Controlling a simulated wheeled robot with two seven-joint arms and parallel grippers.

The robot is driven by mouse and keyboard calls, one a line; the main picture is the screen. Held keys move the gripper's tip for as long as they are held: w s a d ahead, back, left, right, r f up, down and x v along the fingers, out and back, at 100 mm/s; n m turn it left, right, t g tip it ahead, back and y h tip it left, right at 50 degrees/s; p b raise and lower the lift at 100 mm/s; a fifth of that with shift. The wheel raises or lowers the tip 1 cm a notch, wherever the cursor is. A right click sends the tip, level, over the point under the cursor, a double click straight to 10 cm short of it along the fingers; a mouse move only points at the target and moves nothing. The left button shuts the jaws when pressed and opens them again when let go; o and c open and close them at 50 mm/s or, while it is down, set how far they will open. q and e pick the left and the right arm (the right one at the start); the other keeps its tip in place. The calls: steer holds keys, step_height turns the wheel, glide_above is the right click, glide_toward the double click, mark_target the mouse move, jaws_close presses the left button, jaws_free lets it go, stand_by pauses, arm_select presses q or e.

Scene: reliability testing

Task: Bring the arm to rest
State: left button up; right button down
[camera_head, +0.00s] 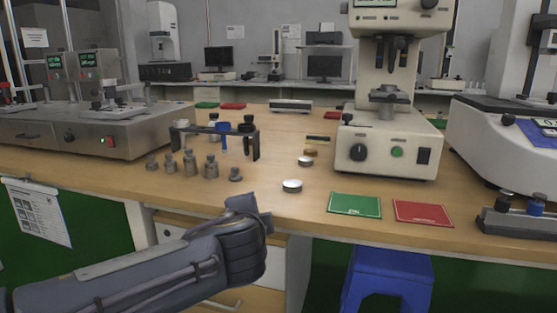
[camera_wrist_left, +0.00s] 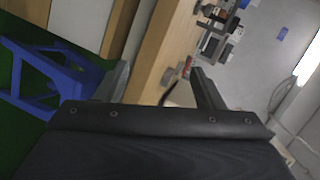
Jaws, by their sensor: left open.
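My left arm (camera_head: 170,268) comes in from the lower left of the head view and reaches to just in front of the workbench's front edge. Its end bends upward near the drawers, and the fingers cannot be made out there. In the left wrist view my left gripper (camera_wrist_left: 162,88) shows two dark fingers spread apart with nothing between them. The view is tilted, with the bench edge behind the fingers. My right arm and gripper are in neither view.
The wooden workbench (camera_head: 270,195) holds metal weights (camera_head: 190,163), a small rack (camera_head: 215,133), a white tester (camera_head: 388,145), a green mat (camera_head: 354,205) and a red mat (camera_head: 423,213). A blue stool (camera_head: 388,275) stands below, right of my arm.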

arm_select(q)
steer(key=s+a+f+n+g+p, duration=0.1)
steer(key=s+a+f+n+g, duration=0.2)
steer(key=s+a+f+n, duration=0.35)
steer(key=s+a+f+n+g+p, duration=0.1)
steer(key=s+a+f+n+g, duration=0.25)
steer(key=s+a, duration=0.6)
steer(key=s+f+n+g+h+p, duration=0.15)
steer(key=s+f+n+h, duration=0.4)
steer(key=s, duration=0.85)
step_height(320, 180, up, 37)
steer(key=n+y+p, duration=0.1)
steer(key=p, duration=3.6)
steer(key=shift+w+d+n+y, duration=0.35)
steer(key=shift+w, duration=0.1)
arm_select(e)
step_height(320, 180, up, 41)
arm_select(q)
steer(key=shift+f, duration=0.1)
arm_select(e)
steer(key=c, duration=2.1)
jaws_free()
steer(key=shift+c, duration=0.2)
